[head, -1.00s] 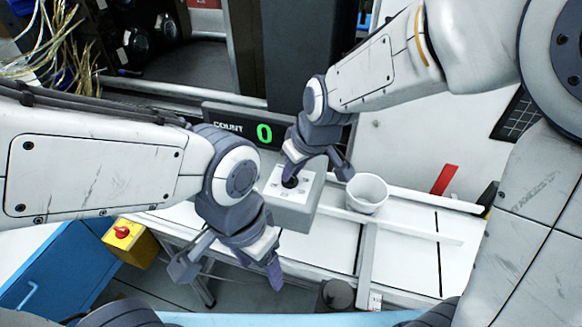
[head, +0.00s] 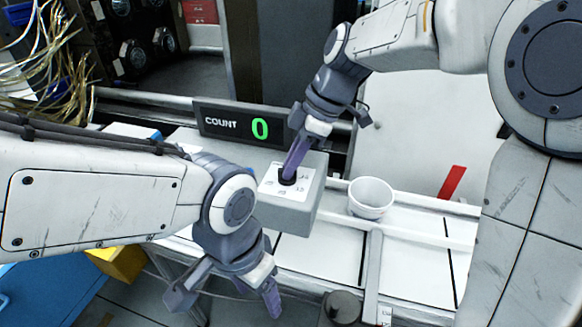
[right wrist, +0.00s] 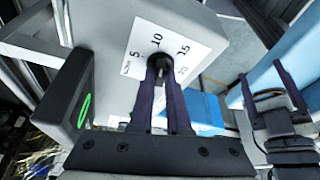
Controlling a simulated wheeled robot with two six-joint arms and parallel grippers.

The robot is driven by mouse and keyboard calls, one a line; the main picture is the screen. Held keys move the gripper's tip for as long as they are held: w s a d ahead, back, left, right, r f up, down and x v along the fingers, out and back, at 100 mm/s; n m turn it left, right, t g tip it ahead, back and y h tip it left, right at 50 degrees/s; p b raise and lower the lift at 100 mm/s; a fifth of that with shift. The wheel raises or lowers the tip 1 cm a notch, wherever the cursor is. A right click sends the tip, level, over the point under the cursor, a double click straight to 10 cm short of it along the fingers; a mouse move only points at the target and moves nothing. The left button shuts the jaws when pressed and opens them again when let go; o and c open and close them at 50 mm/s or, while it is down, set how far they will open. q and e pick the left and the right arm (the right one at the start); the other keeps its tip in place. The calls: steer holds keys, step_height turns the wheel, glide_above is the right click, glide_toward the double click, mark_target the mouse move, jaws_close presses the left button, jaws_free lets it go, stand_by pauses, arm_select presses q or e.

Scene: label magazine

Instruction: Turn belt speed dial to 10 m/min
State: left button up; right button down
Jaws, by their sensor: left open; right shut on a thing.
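The belt speed dial is a small black knob (head: 287,180) on a white scale plate (right wrist: 178,50) on top of a grey box (head: 310,205). In the right wrist view the plate reads 5, 10 and 15, and the knob (right wrist: 158,63) sits below the 10. Its pointer is hidden, so I cannot tell the setting. My right gripper (head: 290,170) is shut on the knob, fingers on either side of it. My left gripper (head: 228,294) is open and empty, in front of and left of the box. It also shows in the right wrist view (right wrist: 260,74).
A count display (head: 232,126) reading 0 stands behind the box. A white cup (head: 371,198) is just right of it. A red strip (head: 452,182) lies farther right. A yellow box (head: 118,262) is at lower left, with wires (head: 50,60) at upper left.

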steer(key=shift+w+n+g, duration=0.1)
steer(key=shift+n+g, duration=0.3)
steer(key=shift+n, duration=0.7)
steer(key=c, duration=0.9)
jaws_free()
steer(key=v, duration=1)
steer(key=shift+r, duration=0.25)
